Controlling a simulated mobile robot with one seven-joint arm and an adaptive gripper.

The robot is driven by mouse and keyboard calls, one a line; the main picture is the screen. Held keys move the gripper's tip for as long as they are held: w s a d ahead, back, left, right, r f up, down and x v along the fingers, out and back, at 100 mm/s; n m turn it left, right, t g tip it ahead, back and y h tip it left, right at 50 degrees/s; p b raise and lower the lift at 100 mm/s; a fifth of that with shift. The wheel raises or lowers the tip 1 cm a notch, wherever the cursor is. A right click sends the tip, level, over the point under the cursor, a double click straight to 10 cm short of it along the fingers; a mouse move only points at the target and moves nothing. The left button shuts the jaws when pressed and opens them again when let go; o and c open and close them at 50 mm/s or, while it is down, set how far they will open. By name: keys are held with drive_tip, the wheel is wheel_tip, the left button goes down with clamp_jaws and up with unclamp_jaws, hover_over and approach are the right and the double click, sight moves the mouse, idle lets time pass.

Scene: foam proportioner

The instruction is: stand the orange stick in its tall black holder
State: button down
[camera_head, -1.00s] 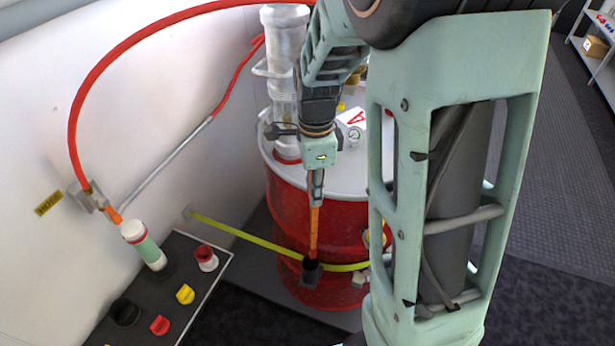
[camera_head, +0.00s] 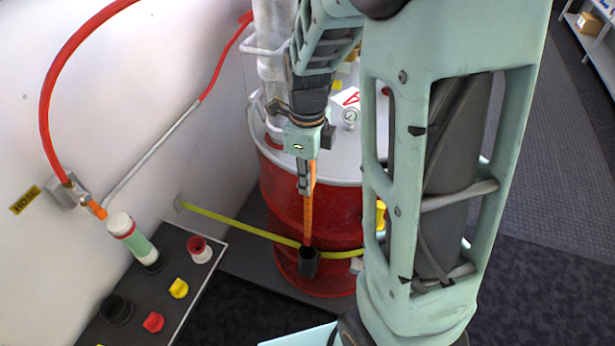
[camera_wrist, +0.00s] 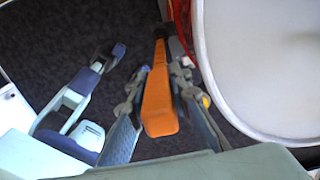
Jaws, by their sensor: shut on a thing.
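The orange stick (camera_head: 308,220) is held upright in my gripper (camera_head: 304,188), in front of the red drum. My fingers are shut on its upper part, with a little of its top showing above them. The tall black holder (camera_head: 308,264) stands directly below, by the drum's front. The stick's lower end meets the holder's mouth; I cannot tell how far in it is. In the wrist view the stick (camera_wrist: 160,103) lies between my fingers (camera_wrist: 160,78) and its far end reaches the dark holder (camera_wrist: 163,32).
The red drum (camera_head: 280,205) with a pale lid stands close behind the stick. A yellow strap (camera_head: 240,231) runs from the wall past the holder. A black panel (camera_head: 190,285) with coloured knobs is at lower left. Dark floor is open on the right.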

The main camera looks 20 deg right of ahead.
sight(307, 209)
drive_tip(key=shift+f+b, duration=4.15)
drive_tip(key=shift+f, duration=1.8)
drive_tip(key=c, duration=1.7)
unclamp_jaws()
drive_tip(key=shift+r, duration=0.1)
wheel_tip(307, 209, up, 12)
drive_tip(key=shift+f, duration=0.2)
drive_tip(key=shift+r, duration=0.15)
